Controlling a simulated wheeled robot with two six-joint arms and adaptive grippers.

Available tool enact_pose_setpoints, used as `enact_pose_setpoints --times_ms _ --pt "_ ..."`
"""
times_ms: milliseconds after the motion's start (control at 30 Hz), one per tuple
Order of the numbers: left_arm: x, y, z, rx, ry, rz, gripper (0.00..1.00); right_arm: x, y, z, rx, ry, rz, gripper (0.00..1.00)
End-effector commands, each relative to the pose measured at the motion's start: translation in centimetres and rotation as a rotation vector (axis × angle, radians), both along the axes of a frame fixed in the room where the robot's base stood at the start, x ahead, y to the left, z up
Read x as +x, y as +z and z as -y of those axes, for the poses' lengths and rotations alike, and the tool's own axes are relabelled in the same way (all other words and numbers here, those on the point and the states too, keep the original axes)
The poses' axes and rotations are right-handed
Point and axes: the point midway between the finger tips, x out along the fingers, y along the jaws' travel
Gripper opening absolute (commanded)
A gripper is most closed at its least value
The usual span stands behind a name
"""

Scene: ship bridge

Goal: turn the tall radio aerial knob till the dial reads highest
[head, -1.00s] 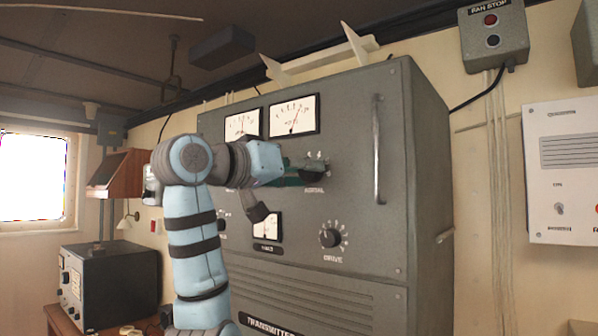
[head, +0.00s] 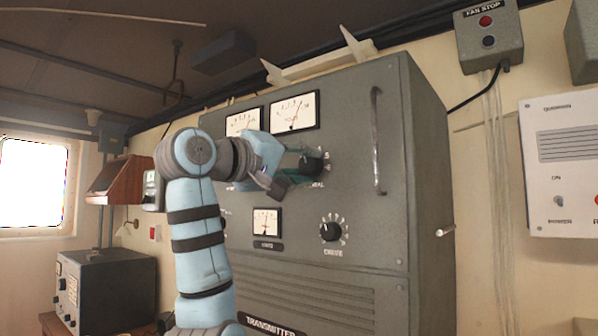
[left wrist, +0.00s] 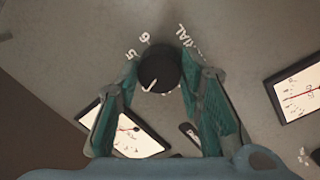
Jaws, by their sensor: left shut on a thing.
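The black aerial knob (head: 313,163) is on the upper front of the grey transmitter cabinet (head: 340,282), with its label partly hidden. My left gripper (head: 305,161) is shut on this knob. In the left wrist view the green fingers (left wrist: 160,72) flank the knob (left wrist: 158,64), whose white pointer line shows on its face. A large dial (head: 294,111) sits above the knob, its needle leaning up and right. A second dial (head: 243,121) beside it is partly behind my arm. A smaller dial (head: 267,222) is lower down. My right gripper is out of view.
The drive knob (head: 330,230) is below the aerial knob. A vertical handle (head: 376,140) stands out at the cabinet's right side. A fan stop box (head: 488,35) and a white panel (head: 560,165) are on the wall to the right.

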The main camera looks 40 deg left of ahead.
Motion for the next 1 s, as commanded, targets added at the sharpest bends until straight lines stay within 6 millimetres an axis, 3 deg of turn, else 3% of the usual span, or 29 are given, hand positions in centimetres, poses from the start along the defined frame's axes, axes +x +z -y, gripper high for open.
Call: enact_pose_setpoints --times_ms 633,667,767,1000 --pt "0.16 -0.31 0.04 -0.063 -0.002 -0.009 0.07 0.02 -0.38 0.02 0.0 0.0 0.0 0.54" --pt "0.16 -0.31 0.04 -0.063 -0.002 -0.009 0.39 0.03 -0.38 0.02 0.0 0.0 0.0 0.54" --pt "0.13 -0.25 0.03 -0.063 -0.001 -0.007 0.55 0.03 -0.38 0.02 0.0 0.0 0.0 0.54" --pt "0.07 -0.15 0.0 -0.062 0.0 -0.004 0.55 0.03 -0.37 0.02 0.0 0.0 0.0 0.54"
